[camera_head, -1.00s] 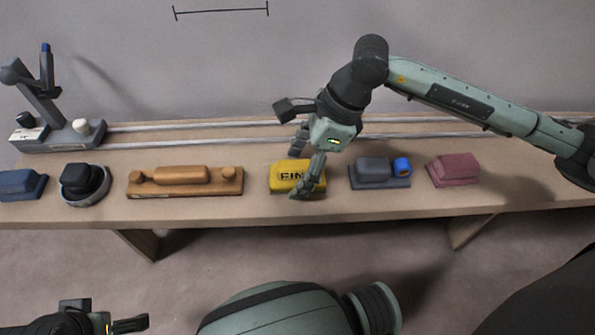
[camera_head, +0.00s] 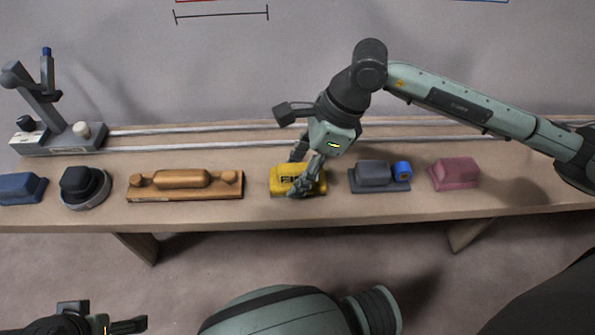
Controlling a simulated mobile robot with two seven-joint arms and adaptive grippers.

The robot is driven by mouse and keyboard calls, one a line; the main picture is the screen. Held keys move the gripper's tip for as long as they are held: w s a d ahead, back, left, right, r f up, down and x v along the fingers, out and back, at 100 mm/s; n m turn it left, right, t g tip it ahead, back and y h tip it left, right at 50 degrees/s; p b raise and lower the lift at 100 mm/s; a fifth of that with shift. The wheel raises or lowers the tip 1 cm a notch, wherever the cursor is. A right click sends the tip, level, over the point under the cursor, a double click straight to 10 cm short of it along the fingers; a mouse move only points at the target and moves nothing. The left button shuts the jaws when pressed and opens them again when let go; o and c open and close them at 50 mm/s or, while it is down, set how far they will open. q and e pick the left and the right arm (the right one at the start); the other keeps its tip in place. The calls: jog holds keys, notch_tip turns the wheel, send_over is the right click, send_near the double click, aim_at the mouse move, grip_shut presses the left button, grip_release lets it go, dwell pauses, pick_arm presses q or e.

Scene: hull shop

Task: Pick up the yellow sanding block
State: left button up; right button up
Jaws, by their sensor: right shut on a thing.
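The yellow sanding block (camera_head: 283,187) with dark lettering sits on the bench, a little right of the middle of the row of tools. My right gripper (camera_head: 302,178) reaches down over it and is shut on it, with fingers at its near and far sides. The fingers hide part of its top and right side. I cannot see a gap between the block and the bench top.
On the wooden bench (camera_head: 330,212), a brown long sander (camera_head: 182,181) stands left of the block and a grey block with a blue knob (camera_head: 375,176) right. Farther out are a pink block (camera_head: 455,173), a round dark sander (camera_head: 82,186) and a blue block (camera_head: 20,187). Rails (camera_head: 200,147) run behind.

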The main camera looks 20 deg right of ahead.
aim_at(287, 169)
jog(key=r, duration=0.4)
jog(key=shift+s+a+r, duration=0.15)
jog(key=shift+a+r, duration=0.1)
jog(key=shift+a, duration=0.05)
jog(key=s+a+r, duration=0.5)
jog(key=a+r, duration=0.1)
jog(key=a, duration=0.3)
jog(key=shift+s+a+r, duration=0.2)
jog(key=shift+s+a, duration=0.05)
